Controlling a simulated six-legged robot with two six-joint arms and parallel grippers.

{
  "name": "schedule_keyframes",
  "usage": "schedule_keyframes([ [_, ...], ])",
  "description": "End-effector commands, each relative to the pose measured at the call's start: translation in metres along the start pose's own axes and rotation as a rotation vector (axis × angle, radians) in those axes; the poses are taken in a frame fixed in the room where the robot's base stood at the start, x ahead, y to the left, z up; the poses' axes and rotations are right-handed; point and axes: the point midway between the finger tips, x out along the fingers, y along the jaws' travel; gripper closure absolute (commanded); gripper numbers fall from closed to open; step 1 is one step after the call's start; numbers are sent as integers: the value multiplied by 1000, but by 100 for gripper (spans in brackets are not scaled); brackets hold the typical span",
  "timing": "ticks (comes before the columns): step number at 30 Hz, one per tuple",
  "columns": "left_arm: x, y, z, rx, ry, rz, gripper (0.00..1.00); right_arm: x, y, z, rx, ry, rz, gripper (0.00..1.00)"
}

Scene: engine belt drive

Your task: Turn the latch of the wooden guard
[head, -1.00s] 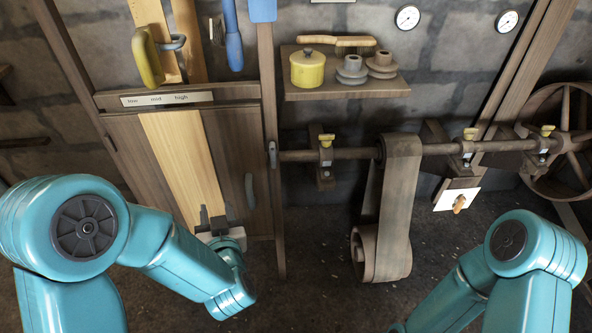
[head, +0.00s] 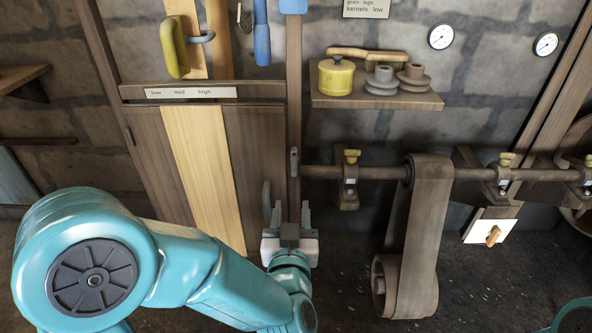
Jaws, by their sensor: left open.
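The wooden guard (head: 255,150) is a brown board door with a pale plank down its middle, at the left of the head view. A small grey metal latch (head: 294,160) sits upright on the post at the guard's right edge. A grey curved handle (head: 267,198) is on the guard's lower right. My left gripper (head: 293,214) is open and empty, fingers pointing up, below the latch and just right of the handle. It is apart from the latch; whether it touches the handle I cannot tell. My right gripper is out of view.
A shaft (head: 325,172) runs right from the post, carrying a hanging belt (head: 428,220) and yellow-topped bearings. A shelf (head: 377,99) above holds a yellow pot, brush and pulleys. The floor between post and belt is clear.

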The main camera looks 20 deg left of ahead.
Motion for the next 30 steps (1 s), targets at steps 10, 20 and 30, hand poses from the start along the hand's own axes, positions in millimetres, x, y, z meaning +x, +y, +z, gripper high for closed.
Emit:
schedule_keyframes([
  [10,81,1,1,0,0,-1,56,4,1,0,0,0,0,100],
  [20,138,2,1,0,-1,3,56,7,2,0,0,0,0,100],
  [30,148,3,0,1,-1,5,56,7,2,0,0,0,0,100],
])
